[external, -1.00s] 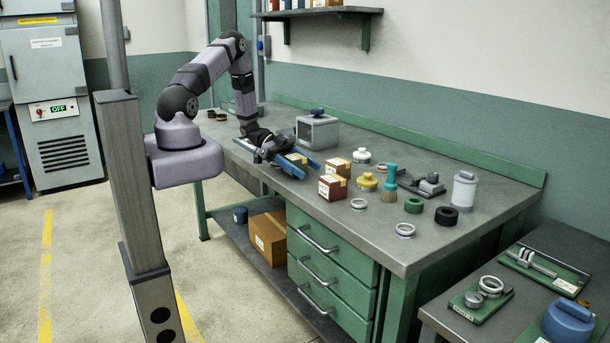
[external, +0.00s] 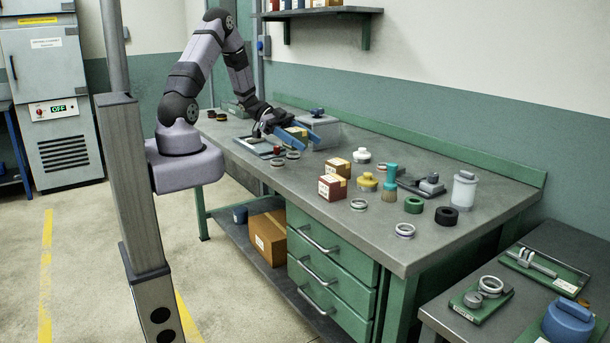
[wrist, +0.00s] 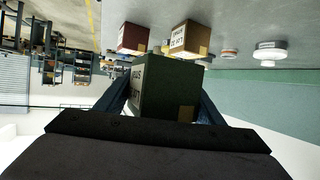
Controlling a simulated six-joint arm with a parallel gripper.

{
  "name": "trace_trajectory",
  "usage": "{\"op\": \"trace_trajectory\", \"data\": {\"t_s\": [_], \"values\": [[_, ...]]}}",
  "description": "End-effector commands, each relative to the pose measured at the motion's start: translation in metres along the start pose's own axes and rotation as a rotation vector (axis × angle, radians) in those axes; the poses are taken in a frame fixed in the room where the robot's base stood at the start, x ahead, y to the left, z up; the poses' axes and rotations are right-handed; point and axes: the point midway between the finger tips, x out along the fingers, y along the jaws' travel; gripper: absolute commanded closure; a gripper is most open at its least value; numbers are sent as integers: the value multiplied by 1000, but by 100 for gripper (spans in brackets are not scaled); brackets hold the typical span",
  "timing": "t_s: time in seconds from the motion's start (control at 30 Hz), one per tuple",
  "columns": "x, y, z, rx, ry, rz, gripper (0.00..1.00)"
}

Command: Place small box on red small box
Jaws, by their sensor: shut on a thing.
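My gripper (external: 308,143) has blue fingers shut on a small box (external: 299,133) above the table, in front of the grey box-shaped device. In the wrist view, my gripper (wrist: 163,92) holds this dark green box (wrist: 166,94) with a white label between its fingers. The red small box (external: 332,187) stands on the table to the right of and nearer than my gripper; it also shows in the wrist view (wrist: 132,39). A brown small box (external: 338,168) stands just behind it, and also shows in the wrist view (wrist: 188,39). The held box is partly hidden by the fingers externally.
A grey box-shaped device (external: 322,132) stands behind my gripper. A yellow-topped jar (external: 367,182), a teal-handled brush (external: 390,185) and a white ring (external: 359,205) are near the red box. Metal rings (external: 278,162) lie below my gripper.

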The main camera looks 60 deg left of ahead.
Motion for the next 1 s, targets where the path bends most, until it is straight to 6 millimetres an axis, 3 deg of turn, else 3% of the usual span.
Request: {"op": "trace_trajectory", "data": {"t_s": [0.27,0.43,0.73,0.9,1.0], "values": [[26,15,-17,36,1,83,69],[61,41,-51,95,2,215,69],[116,109,-115,164,2,387,69],[136,128,-141,153,3,362,69],[141,123,-146,124,2,298,69]]}}
